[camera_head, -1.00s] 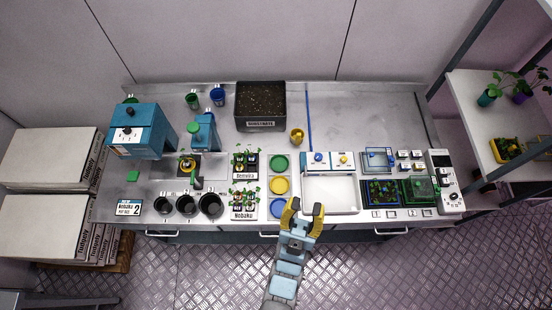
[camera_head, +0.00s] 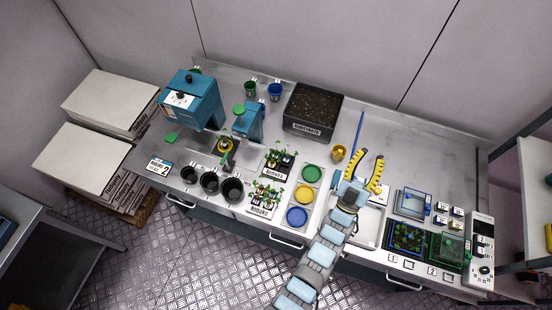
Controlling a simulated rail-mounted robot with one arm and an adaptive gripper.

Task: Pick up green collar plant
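Small green seedlings stand in two labelled trays on the bench: an upper tray (camera_head: 266,171) and a lower tray (camera_head: 259,211). Their collars are too small for me to tell which one is green.
Green (camera_head: 311,174), yellow (camera_head: 305,194) and blue (camera_head: 297,217) discs lie beside the trays. Three black pots (camera_head: 209,182) stand at the front left. A substrate box (camera_head: 313,108) stands at the back.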

